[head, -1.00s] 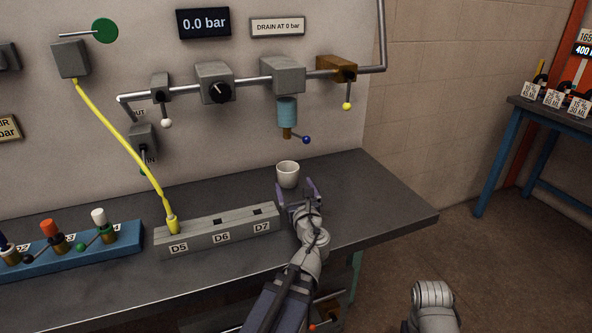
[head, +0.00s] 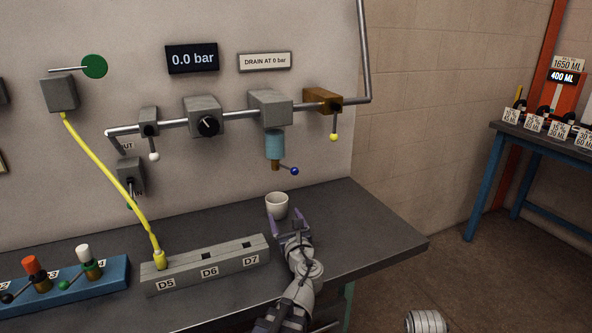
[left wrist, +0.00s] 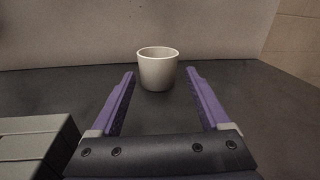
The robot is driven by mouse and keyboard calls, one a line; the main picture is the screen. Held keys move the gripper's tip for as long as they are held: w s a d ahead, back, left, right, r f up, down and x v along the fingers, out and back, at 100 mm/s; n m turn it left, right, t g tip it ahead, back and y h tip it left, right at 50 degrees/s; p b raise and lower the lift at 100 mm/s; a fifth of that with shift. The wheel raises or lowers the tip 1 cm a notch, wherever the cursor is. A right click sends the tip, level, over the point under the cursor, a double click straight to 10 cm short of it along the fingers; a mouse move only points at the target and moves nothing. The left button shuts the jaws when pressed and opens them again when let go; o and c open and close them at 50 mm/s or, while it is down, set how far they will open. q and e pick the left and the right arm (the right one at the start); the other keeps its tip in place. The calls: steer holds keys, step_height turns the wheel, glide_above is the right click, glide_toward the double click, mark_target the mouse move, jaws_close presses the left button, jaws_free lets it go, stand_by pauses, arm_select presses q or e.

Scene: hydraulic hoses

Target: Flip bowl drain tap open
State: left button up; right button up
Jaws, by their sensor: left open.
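The bowl drain tap is a short brass stub (head: 275,165) under the light-blue bowl (head: 275,145). Its lever ends in a dark blue ball (head: 294,171) and points out to the right, roughly level. A white cup (head: 277,205) stands upright on the bench below the tap. My left gripper (head: 287,216) is open and empty, low over the bench just in front of the cup. In the left wrist view the cup (left wrist: 158,72) stands beyond and between the purple fingertips (left wrist: 160,76). My right gripper is not in view.
The pressure display (head: 192,58) reads 0.0 bar, beside a "DRAIN AT 0 bar" sign (head: 265,61). A lever with a yellow ball (head: 333,137) hangs right of the bowl. A grey socket block (head: 208,265) lies left of my gripper. The bench (head: 370,228) is clear to the right.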

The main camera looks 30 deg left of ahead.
arm_select(q)
steer(key=d+r+n+p, duration=0.1)
steer(key=d+r+n, duration=0.1)
steer(key=w+d+r+n+p, duration=0.1)
steer(key=d+n+p, duration=0.1)
steer(key=w+d+r+n+y+p, duration=0.1)
steer(key=d+r+n, duration=0.1)
steer(key=n, duration=0.1)
steer(key=shift+d+r+g+p, duration=0.3)
steer(key=shift+g+p, duration=0.05)
steer(key=shift+g, duration=0.05)
steer(key=c, duration=0.6)
steer(key=d+r+n+p, duration=0.1)
steer(key=d+n, duration=0.1)
steer(key=d+r+n+y+p, duration=0.1)
steer(key=d+r+n+p, duration=0.1)
steer(key=d+n, duration=0.1)
steer(key=d+r+n+g+p, duration=0.1)
steer(key=d+r+n, duration=0.1)
steer(key=d+n, duration=0.1)
steer(key=shift+s, duration=0.35)
jaws_close()
steer(key=shift+s+d+r+n+y+p, duration=0.15)
steer(key=shift+d+n+y+p, duration=0.35)
steer(key=shift+n, duration=0.5)
steer(key=shift+d, duration=0.1)
